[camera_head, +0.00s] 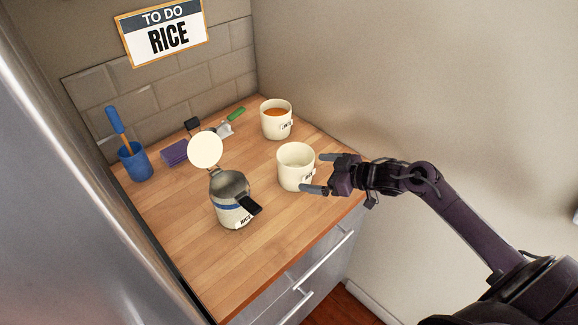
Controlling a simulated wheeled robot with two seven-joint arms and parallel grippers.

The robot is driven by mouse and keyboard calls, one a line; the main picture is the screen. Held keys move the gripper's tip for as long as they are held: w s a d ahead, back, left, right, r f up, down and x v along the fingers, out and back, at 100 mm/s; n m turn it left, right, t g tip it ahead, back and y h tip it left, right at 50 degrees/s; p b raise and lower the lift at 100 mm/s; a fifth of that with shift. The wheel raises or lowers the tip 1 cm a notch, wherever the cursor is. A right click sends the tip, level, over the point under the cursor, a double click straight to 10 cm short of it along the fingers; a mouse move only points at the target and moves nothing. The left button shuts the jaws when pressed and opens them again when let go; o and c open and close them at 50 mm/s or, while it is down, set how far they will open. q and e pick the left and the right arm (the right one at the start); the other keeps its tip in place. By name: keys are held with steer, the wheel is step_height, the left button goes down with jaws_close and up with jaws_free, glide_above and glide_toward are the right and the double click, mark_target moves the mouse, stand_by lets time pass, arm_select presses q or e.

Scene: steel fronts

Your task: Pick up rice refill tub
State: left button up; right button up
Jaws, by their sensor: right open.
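My right gripper (312,174) is open at the tub's right side, fingers pointing left. The near fingertip overlaps the tub's lower right edge in the picture, and the far fingertip is beside its upper right; I cannot tell whether they touch. A jar labelled RICE (231,204) stands to the left with its round lid (205,149) swung open. My left gripper is out of view.
Another cream tub (276,122) with orange contents stands behind. A blue cup (134,163) with a blue-handled tool, a purple block (174,153) and a green-handled tool (236,114) are at the back. The wooden counter's (195,250) front is clear. A wall rises at right.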

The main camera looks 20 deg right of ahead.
mark_target(312, 171)
steer(key=shift+w+a+f, duration=0.1)
steer(key=shift+w+a, duration=0.05)
steer(key=shift+w, duration=0.15)
steer(key=p+x, duration=0.1)
steer(key=x, duration=0.3)
steer(key=shift+w+f+p, duration=0.15)
steer(key=shift+w+p, duration=0.15)
steer(key=shift+p, duration=0.05)
steer(key=shift+w+a+f, duration=0.15)
steer(key=shift+w, duration=0.05)
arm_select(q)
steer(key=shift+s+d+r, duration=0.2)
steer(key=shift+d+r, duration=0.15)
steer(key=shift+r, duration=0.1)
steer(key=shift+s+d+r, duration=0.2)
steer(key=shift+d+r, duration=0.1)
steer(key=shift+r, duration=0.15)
arm_select(e)
steer(key=shift+f, duration=0.1)
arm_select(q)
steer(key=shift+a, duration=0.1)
arm_select(e)
steer(key=c, duration=0.8)
steer(key=shift+c, duration=0.2)
